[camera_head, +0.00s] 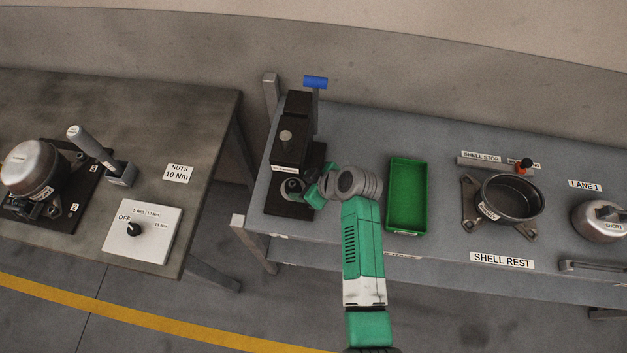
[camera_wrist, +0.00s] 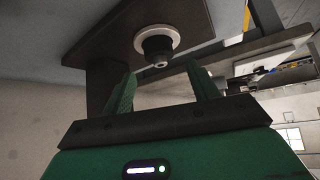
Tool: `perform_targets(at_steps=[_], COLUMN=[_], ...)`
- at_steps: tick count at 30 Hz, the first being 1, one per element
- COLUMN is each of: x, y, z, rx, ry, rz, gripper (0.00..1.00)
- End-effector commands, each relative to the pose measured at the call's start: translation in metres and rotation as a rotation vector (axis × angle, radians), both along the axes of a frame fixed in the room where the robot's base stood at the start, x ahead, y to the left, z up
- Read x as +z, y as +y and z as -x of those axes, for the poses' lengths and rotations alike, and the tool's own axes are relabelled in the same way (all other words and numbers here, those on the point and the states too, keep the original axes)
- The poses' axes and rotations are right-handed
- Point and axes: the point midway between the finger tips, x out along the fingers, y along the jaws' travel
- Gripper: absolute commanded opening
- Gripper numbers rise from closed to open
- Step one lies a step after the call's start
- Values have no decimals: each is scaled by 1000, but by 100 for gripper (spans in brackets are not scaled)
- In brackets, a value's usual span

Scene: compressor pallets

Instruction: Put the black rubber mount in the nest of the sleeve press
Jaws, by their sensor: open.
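The sleeve press (camera_head: 291,145) is a dark upright body with a blue handle (camera_head: 316,82), at the left end of the right bench. Its pale ring-shaped nest (camera_head: 292,188) is on the dark base in front, and shows in the wrist view as a light ring (camera_wrist: 137,41). The black rubber mount (camera_wrist: 157,46) appears seated in that ring, sticking out of it, with a small grey centre. My gripper (camera_head: 314,191) is just right of the nest. In the wrist view its green fingers (camera_wrist: 161,72) are open and empty, their tips just short of the mount.
A green tray (camera_head: 426,220) stands right of my arm. Further right are a dark shell (camera_head: 511,198) at the shell rest and a compressor (camera_head: 600,221) in lane 1. The left bench holds another compressor (camera_head: 33,166) and a switch box (camera_head: 155,231).

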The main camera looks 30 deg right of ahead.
Motion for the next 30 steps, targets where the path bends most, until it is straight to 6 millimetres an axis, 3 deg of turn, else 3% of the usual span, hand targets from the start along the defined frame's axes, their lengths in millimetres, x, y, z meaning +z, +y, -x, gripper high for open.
perform_targets(at_steps=[3, 9, 30], x=[25, 51, 57], y=[-10, -20, -22], z=[18, 39, 45], rx=[-3, -1, 0], ry=[-3, -2, 0], rz=[1, 1, 0], gripper=[59, 59, 59])
